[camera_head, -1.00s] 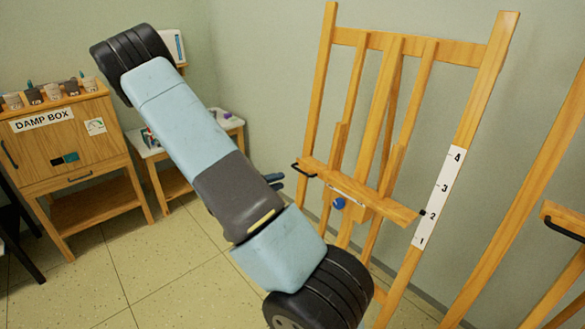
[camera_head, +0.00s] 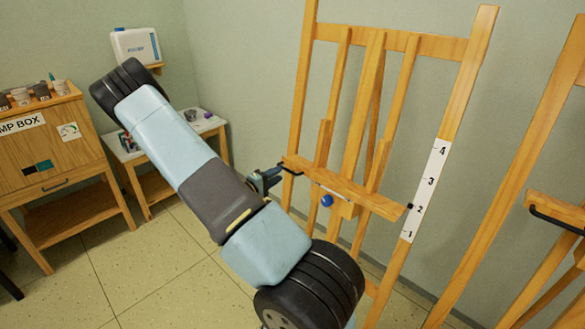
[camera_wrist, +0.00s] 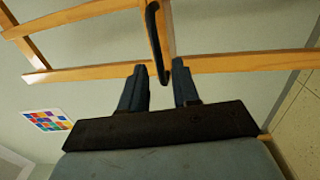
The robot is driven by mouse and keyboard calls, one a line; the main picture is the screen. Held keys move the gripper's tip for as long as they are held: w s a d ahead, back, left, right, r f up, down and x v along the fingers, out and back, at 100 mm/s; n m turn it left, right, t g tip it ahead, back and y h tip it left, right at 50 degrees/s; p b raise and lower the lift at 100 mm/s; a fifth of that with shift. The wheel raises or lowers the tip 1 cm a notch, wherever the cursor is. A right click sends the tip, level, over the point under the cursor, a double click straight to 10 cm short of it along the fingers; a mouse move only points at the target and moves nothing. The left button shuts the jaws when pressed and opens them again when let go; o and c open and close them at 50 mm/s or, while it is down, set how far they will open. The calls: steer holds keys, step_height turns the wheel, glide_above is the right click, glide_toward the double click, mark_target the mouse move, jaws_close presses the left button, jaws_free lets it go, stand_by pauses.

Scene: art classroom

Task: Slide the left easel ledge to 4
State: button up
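The left easel (camera_head: 375,100) stands in the middle with a wooden ledge (camera_head: 345,188) across it. The ledge's pointer (camera_head: 410,206) is at about 2 on the white scale (camera_head: 427,190) marked 1 to 4. A black handle (camera_head: 290,170) is on the ledge's left end. My gripper (camera_head: 268,180) is beside this handle, partly hidden by my arm. In the wrist view my gripper (camera_wrist: 159,80) is open, and the handle (camera_wrist: 156,40) reaches into the gap between its fingers. I see a gap on each side of it. A blue knob (camera_head: 326,200) sits under the ledge.
Another easel (camera_head: 520,160) with its own ledge and black handle stands at the right. A wooden damp box cabinet (camera_head: 60,150) and a small side table (camera_head: 165,150) stand at the left. The tiled floor between is clear.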

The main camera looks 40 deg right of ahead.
mark_target(286, 170)
steer(key=shift+w+d, duration=0.15)
steer(key=shift+d, duration=2.65)
jaws_close()
